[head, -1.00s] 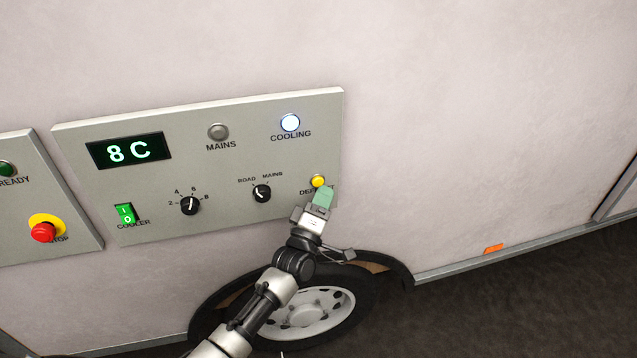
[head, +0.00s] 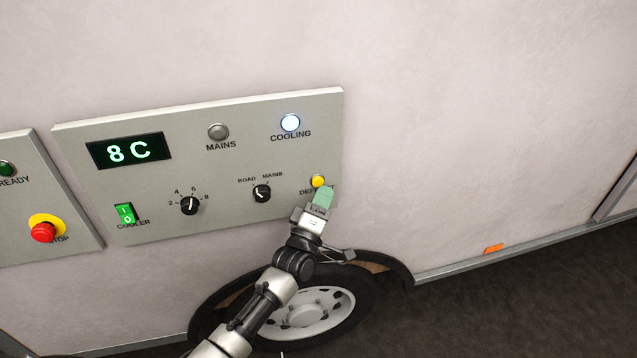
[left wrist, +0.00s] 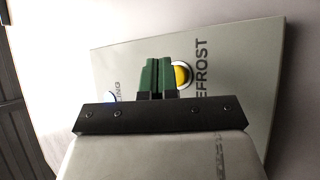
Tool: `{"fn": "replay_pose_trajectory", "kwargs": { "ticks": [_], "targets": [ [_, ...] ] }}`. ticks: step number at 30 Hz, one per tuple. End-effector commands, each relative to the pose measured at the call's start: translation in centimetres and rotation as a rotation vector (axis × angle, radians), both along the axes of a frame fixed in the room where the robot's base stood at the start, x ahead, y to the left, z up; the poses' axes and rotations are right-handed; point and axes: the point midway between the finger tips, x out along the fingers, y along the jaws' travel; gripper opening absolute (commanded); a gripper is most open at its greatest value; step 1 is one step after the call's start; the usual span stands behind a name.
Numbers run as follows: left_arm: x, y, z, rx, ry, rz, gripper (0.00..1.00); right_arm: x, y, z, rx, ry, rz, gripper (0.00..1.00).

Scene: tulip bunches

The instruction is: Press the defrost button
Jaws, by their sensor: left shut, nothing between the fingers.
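The yellow defrost button (head: 318,181) sits at the lower right of the grey control panel (head: 226,105). Its label is partly hidden by my left gripper (head: 322,192). My left gripper has green fingers, shut and empty, with the tips just below the button in the head view. In the left wrist view the closed fingers (left wrist: 158,62) stand directly beside the yellow button (left wrist: 182,75) and cover part of it. I cannot tell whether the tips touch it. My right gripper is not in view.
The panel also carries a display reading 8 C (head: 128,150), a lit cooling lamp (head: 290,123), an unlit mains lamp (head: 218,131), two black knobs and a green cooler switch (head: 125,214). A red stop button (head: 43,232) is on the left panel. A wheel (head: 318,314) lies below.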

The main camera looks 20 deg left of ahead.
Motion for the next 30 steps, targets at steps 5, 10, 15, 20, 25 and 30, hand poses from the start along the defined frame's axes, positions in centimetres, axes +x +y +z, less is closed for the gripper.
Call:
{"fn": "replay_pose_trajectory", "kwargs": {
  "ticks": [5, 10, 15, 20, 25, 30],
  "targets": [
    [0.38, 0.27, -0.07, 0.001, -0.001, 0.001, 0.0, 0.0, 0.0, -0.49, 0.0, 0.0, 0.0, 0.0],
    [0.71, 0.52, -0.03, 0.001, 0.0, 0.0, 0.0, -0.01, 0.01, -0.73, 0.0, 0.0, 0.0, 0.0],
    [0.69, 0.5, 0.03, 0.0, 0.0, 0.0, 0.0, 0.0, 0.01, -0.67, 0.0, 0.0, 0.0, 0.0],
    [0.72, 0.5, 0.01, 0.0, 0.0, 0.0, 0.0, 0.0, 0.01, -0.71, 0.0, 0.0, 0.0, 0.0],
    [0.86, 0.6, -0.02, 0.001, 0.0, 0.0, 0.0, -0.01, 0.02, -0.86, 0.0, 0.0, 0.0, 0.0],
    [1.04, 0.72, -0.02, 0.001, 0.0, 0.0, 0.0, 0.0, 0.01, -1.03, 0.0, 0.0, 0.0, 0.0]
  ]
}}
